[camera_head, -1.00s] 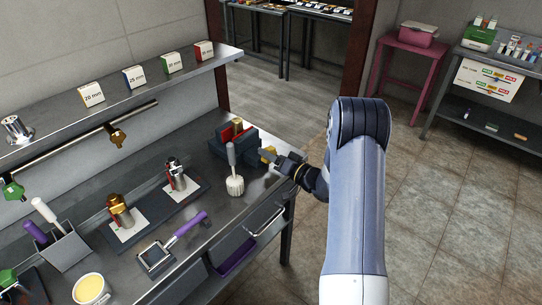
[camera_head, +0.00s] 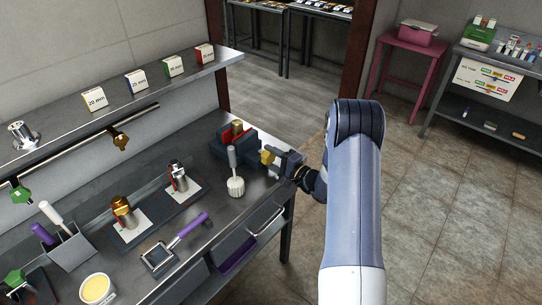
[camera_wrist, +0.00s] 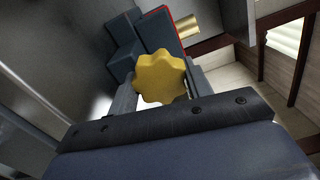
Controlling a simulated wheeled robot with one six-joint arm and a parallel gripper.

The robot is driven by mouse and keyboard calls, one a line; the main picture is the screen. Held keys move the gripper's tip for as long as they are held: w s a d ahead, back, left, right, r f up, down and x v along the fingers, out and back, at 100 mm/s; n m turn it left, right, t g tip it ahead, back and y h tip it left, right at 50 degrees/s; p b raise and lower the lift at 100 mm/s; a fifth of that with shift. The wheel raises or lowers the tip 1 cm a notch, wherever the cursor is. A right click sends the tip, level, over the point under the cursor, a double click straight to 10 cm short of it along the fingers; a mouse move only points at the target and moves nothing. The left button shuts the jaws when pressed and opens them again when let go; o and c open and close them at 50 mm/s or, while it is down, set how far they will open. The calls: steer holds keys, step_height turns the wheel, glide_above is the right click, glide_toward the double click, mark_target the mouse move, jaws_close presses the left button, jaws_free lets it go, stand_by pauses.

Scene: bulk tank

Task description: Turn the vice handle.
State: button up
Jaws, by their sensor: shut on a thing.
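The vice (camera_head: 226,146) is a dark blue-grey block with red jaw faces at the far right end of the workbench, with a brass piece (camera_head: 237,127) between its jaws. Its yellow lobed handle (camera_head: 267,157) faces my arm. In the wrist view the handle (camera_wrist: 161,77) fills the middle, and the vice body (camera_wrist: 158,32) lies behind it. My gripper (camera_head: 277,158) reaches in from the right and is shut on the handle. In the wrist view its fingers (camera_wrist: 160,92) stand on either side of the handle. The handle's far side is hidden.
A purple-handled tool (camera_head: 186,230) and two fittings on white cards lie farther left. A shelf (camera_head: 120,100) with boxes runs above. Open floor (camera_head: 440,230) lies to the right.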

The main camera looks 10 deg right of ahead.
steer(key=shift+m+p, duration=0.45)
steer(key=shift+m, duration=1.15)
steer(key=o, duration=1)
steer(key=shift+c, duration=0.2)
steer(key=b+v, duration=0.2)
steer(key=v, duration=0.8)
steer(key=shift+s+d, duration=0.25)
steer(key=shift+s, duration=0.05)
